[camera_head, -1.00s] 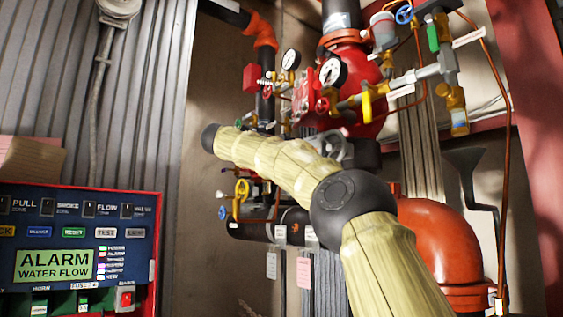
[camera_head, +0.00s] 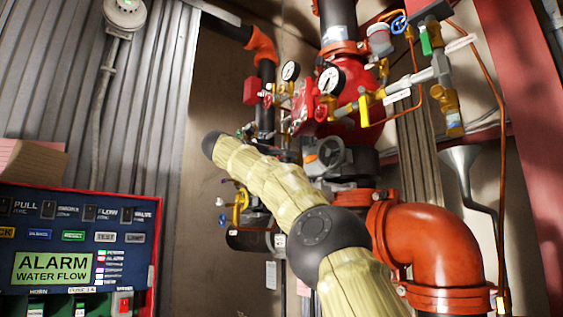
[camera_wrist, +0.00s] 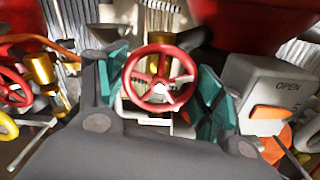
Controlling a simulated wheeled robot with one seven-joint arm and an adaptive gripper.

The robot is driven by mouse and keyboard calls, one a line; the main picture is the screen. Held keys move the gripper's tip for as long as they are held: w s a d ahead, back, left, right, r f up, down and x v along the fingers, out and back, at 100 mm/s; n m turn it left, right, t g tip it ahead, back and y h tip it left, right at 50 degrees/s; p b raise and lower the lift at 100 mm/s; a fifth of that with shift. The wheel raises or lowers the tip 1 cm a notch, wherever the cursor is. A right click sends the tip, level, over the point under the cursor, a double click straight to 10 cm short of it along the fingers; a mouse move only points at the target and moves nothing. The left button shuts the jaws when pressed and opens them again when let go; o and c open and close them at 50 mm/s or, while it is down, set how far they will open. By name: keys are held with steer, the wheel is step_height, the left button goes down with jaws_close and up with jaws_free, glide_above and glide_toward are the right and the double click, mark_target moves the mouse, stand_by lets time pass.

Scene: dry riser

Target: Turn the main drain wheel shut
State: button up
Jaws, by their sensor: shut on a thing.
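In the wrist view a red spoked wheel (camera_wrist: 160,51) on a brass stem faces me between the teal pads of my gripper (camera_wrist: 165,88). My gripper is shut on this red wheel, with one pad at its left side and one at its right. No readable label shows whether it is the main drain wheel. In the head view my arm covers the gripper and the held wheel.
Gauges (camera_head: 330,80) and small valves crowd the riser above. A box marked OPEN (camera_wrist: 270,88) stands right of the held wheel. An alarm panel (camera_head: 75,250) is at the lower left.

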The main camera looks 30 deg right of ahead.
steer(key=o, duration=1)
steer(key=a, duration=0.8)
steer(key=s+a, duration=0.1)
steer(key=a, duration=0.3)
